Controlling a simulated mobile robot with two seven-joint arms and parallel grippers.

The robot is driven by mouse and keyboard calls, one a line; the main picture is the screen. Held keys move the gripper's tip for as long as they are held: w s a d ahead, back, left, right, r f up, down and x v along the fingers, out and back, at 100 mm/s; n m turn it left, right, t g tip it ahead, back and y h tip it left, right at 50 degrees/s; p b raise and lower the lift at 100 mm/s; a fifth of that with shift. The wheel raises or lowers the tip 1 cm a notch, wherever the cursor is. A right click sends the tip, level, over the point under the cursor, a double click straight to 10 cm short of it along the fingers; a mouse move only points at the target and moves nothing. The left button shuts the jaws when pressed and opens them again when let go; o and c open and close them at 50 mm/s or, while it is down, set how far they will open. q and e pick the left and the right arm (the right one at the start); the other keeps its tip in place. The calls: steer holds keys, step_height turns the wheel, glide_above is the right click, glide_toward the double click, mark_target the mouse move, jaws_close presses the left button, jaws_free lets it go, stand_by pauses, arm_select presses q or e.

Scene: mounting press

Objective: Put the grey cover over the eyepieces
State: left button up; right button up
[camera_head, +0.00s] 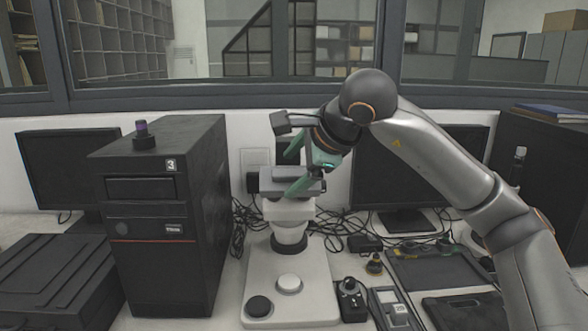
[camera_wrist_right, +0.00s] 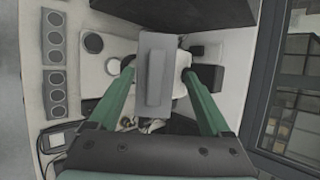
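The grey cover (camera_head: 293,173) lies over the top of the microscope (camera_head: 290,215), at the height of its eyepieces. In the right wrist view the cover (camera_wrist_right: 158,42) is a flat grey plate with a raised bar along its middle. My right gripper (camera_head: 297,168) has green fingers and reaches down from the right, around the cover. In the wrist view its fingertips (camera_wrist_right: 158,68) are wide apart, one on each side of the cover, with a gap at the right. The eyepieces are mostly hidden; dark round ends show at both sides. My left gripper is out of view.
A black computer tower (camera_head: 165,215) with a purple-topped knob (camera_head: 142,135) stands close left of the microscope. A small joystick box (camera_head: 351,298), a handheld device (camera_head: 393,308) and a dark tray (camera_head: 440,270) lie to the right. Monitors and loose cables fill the back.

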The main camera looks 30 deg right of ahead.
steer(key=shift+o, duration=1)
steer(key=v, duration=1.2)
steer(key=shift+s, duration=0.25)
steer(key=shift+r, duration=0.15)
